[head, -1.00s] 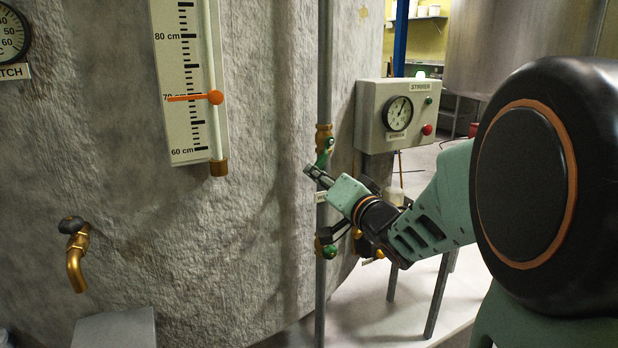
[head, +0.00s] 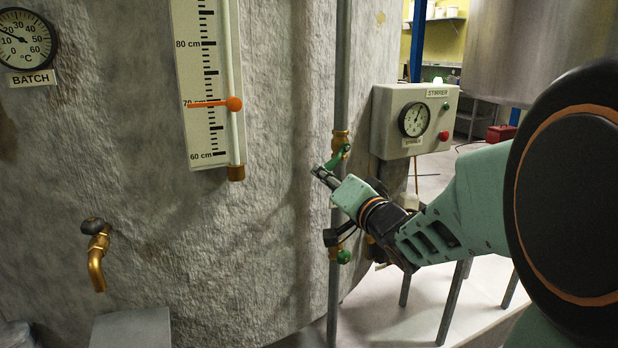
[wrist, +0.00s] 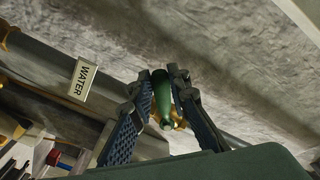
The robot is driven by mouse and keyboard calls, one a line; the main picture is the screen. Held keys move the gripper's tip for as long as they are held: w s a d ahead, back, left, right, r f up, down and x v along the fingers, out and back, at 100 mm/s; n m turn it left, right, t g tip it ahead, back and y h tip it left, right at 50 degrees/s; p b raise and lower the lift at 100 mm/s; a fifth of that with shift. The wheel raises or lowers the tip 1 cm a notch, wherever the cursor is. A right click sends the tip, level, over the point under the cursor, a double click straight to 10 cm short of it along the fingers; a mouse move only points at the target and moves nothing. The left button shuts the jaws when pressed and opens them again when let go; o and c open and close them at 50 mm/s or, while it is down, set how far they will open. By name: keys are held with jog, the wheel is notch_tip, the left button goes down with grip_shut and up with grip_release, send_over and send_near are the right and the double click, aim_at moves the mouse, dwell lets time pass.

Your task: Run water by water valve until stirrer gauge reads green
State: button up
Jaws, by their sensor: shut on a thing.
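The water valve is a brass fitting on the upright grey pipe in the head view, with a green lever handle (head: 336,159) slanting down to the left. My gripper (head: 322,175) is at the lower end of this handle. In the wrist view my gripper (wrist: 161,108) is closed around the green handle (wrist: 162,97), with a WATER label (wrist: 83,79) beside it. The stirrer gauge (head: 414,120) is a white dial on a grey STIRRER box (head: 390,130). Its needle points up and slightly right; any green band is too small to make out.
A second green-handled valve (head: 343,257) sits lower on the pipe, close below my gripper. The stone vat wall (head: 270,120) stands behind, with a level scale (head: 205,80) reading near 70 cm, a BATCH dial (head: 24,45) and a brass tap (head: 97,260).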

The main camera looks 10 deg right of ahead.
jog(key=shift+o, duration=0.3)
jog(key=shift+s+a+r+p, duration=0.1)
jog(key=shift+a+r+p, duration=0.2)
jog(key=shift+r, duration=0.25)
jog(key=shift+s+a+r+p, duration=0.1)
jog(key=shift+a+r+p, duration=0.15)
jog(key=shift+r, duration=0.35)
jog(key=shift+a+r+p, duration=0.2)
jog(key=shift+r+p, duration=0.75)
jog(key=shift+r, duration=0.25)
jog(key=o, duration=1)
jog(key=shift+d+f, duration=0.1)
jog(key=shift+d, duration=0.1)
jog(key=shift+c, duration=0.2)
jog(key=shift+a+f, duration=0.1)
jog(key=shift+a, duration=0.05)
jog(key=shift+s, duration=0.1)
